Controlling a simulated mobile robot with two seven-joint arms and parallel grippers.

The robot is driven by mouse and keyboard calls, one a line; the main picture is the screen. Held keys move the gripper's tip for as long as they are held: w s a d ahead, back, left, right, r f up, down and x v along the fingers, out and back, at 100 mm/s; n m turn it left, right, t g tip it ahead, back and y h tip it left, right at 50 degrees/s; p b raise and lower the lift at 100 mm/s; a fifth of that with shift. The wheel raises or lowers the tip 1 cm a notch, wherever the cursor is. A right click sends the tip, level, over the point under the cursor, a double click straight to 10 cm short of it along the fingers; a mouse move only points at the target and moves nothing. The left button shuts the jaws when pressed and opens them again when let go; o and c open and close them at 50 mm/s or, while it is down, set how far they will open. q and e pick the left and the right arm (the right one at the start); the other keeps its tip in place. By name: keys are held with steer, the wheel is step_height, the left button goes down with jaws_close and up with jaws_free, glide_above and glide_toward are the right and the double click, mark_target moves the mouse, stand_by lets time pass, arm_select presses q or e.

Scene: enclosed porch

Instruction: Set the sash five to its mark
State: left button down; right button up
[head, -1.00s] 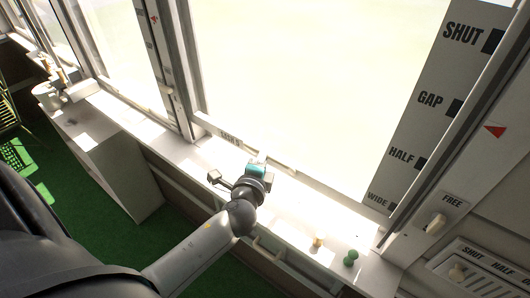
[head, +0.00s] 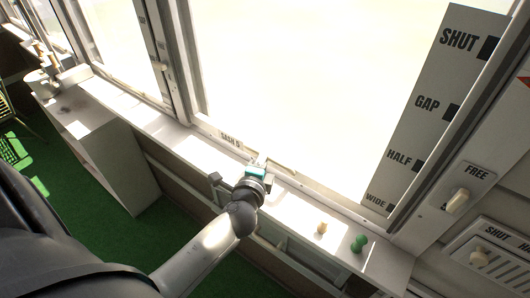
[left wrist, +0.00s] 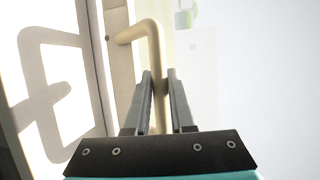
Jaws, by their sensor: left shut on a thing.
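Sash five is the large bright pane with a white frame. Its SASH 5 label (head: 231,141) is on the lower rail. My left gripper (head: 258,163) is at this rail, right of the label. In the left wrist view its fingers (left wrist: 159,85) are shut on the sash's beige bar handle (left wrist: 148,33). The mark board (head: 430,125) at the right reads SHUT, GAP, HALF and WIDE from top to bottom, each with a dark block. A red pointer (head: 525,82) is partly cut off at the right edge. I cannot tell which mark the sash is at. My right gripper is out of view.
The sill below holds a cream knob (head: 322,228) and a green knob (head: 359,243). A FREE switch plate (head: 471,187) and a slotted SHUT/HALF panel (head: 485,258) are at the right. A white cabinet (head: 110,165) stands left over green floor (head: 180,215).

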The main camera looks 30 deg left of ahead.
arm_select(q)
step_height(320, 180, down, 3)
steer(key=shift+s+r+b, duration=0.15)
steer(key=shift+r+b, duration=0.05)
steer(key=shift+b, duration=0.35)
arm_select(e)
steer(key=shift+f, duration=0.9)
arm_select(q)
steer(key=c, duration=1.1)
jaws_free()
steer(key=o, duration=0.3)
steer(key=shift+r, duration=0.15)
steer(key=shift+o, duration=0.2)
steer(key=shift+r, duration=0.1)
